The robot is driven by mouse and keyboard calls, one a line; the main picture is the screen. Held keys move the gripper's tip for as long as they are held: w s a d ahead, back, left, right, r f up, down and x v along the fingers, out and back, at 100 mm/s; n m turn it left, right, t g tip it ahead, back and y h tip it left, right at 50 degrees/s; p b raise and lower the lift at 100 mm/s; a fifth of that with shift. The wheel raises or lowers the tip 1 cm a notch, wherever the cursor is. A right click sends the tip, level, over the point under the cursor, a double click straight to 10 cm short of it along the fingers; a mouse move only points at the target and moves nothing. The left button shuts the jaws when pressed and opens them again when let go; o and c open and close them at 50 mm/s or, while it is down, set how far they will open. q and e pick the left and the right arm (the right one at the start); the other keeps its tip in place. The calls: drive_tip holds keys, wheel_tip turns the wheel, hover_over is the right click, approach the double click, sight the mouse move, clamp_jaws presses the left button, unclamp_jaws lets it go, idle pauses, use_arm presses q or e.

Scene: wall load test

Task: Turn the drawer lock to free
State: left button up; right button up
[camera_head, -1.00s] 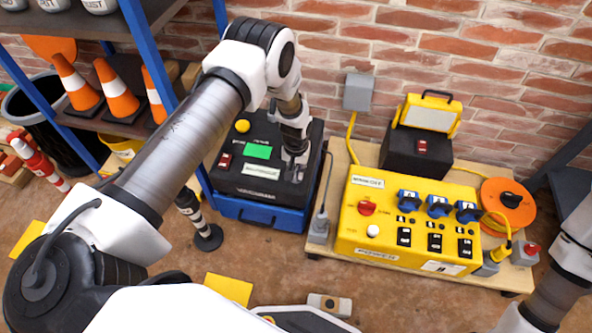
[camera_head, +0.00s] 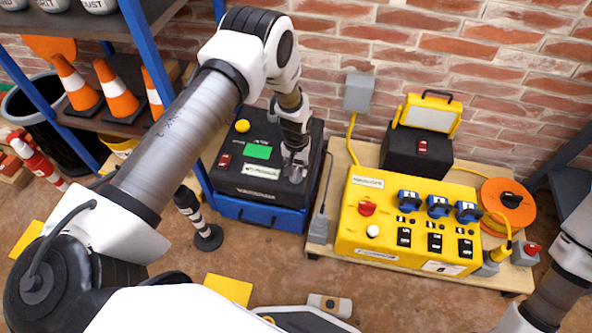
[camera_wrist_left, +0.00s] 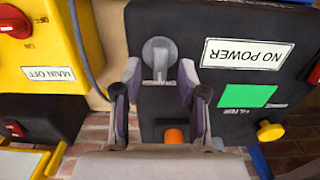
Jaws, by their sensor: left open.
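The drawer lock is a round grey knob with a raised grip (camera_wrist_left: 159,52) on the black box (camera_wrist_left: 235,22). It shows in the left wrist view, just beyond my fingertips, above a small printed label that is hard to read. My left gripper (camera_wrist_left: 159,80) is open, its two fingers apart on either side below the knob. I cannot tell if they touch it. In the head view my left gripper (camera_head: 295,168) hangs over the right part of the box top and mostly hides the lock. The blue drawer (camera_head: 258,215) sits under the box. My right gripper is out of view.
The box also carries a yellow button (camera_head: 242,126), a red switch (camera_head: 224,161), a green panel (camera_head: 258,151) and a NO POWER label (camera_wrist_left: 247,54). A yellow power unit (camera_head: 350,235) stands to the right. A blue-post shelf (camera_head: 165,75) stands close on the left.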

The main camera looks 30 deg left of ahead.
sight(296, 172)
use_arm(q)
wheel_tip(296, 172, up, 10)
idle(0.5)
